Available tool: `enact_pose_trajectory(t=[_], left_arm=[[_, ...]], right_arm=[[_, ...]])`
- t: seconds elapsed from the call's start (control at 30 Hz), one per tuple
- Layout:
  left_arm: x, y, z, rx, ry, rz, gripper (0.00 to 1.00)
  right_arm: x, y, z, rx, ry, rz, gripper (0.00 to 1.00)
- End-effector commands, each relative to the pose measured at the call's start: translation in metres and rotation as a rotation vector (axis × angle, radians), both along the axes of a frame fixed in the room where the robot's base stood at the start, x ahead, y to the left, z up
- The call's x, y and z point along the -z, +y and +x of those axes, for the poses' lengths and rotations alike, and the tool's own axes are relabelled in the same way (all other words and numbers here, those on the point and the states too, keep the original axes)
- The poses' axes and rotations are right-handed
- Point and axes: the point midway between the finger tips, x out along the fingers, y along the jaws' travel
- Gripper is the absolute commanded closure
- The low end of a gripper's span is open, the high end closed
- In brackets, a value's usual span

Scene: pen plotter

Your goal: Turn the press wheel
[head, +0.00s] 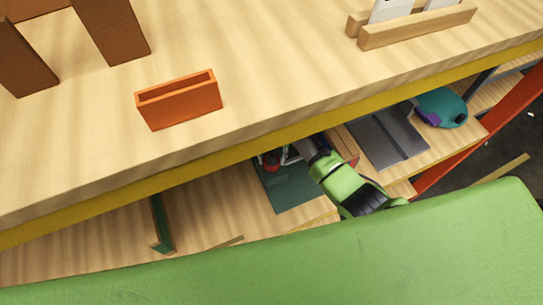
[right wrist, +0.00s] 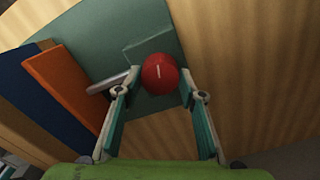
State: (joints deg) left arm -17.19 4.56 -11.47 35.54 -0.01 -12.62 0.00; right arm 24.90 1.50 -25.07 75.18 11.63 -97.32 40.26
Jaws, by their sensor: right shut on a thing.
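A red round knob (right wrist: 160,74) with a white mark shows in the right wrist view, in front of a dark green plate (right wrist: 118,32). A grey bar (right wrist: 107,81) lies beside it at the left; the rest of the wheel cannot be made out. My right gripper (right wrist: 160,80) is shut on the red knob, one finger at each side. In the head view the same gripper (head: 286,156) reaches under the tabletop edge to the red part (head: 270,159) above the green plate (head: 292,188). The tabletop hides part of it. My left gripper is not in view.
The tabletop (head: 250,50) with its yellow edge (head: 125,192) overhangs the lower shelf (head: 100,236). An orange box (head: 180,104) and a wooden card rack (head: 420,27) stand on top. A grey folder (head: 389,138) and teal object (head: 448,106) lie right of my arm.

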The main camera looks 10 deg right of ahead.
Motion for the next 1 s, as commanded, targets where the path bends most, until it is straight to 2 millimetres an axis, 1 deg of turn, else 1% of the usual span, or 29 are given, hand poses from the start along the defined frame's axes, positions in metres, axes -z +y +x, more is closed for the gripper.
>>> enact_pose_trajectory(t=[0.1, 0.33, 0.83, 0.87, 0.9, 0.93, 1.0], left_arm=[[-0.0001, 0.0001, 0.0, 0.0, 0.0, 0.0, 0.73], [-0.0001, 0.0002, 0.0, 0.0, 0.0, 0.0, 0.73], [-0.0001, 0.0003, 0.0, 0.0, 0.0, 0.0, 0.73], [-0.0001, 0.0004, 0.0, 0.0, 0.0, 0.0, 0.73], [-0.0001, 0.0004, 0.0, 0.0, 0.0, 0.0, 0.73], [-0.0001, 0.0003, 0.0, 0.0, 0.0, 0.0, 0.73], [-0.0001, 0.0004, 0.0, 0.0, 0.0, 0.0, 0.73]], right_arm=[[-0.0003, 0.0002, 0.0001, 0.058, 0.0, 0.0, 0.85], [-0.0004, -0.0004, 0.0004, 0.124, -0.001, -0.001, 0.85], [-0.0006, -0.0002, 0.0008, 0.14, -0.002, -0.001, 0.85], [-0.0006, -0.0002, 0.0008, 0.14, -0.002, -0.001, 0.61], [-0.0006, -0.0002, 0.0008, 0.14, -0.002, -0.001, 0.51], [-0.0006, -0.0002, 0.0008, 0.139, -0.002, -0.001, 0.47], [-0.0005, -0.0002, 0.0007, 0.139, -0.002, -0.001, 0.47]])
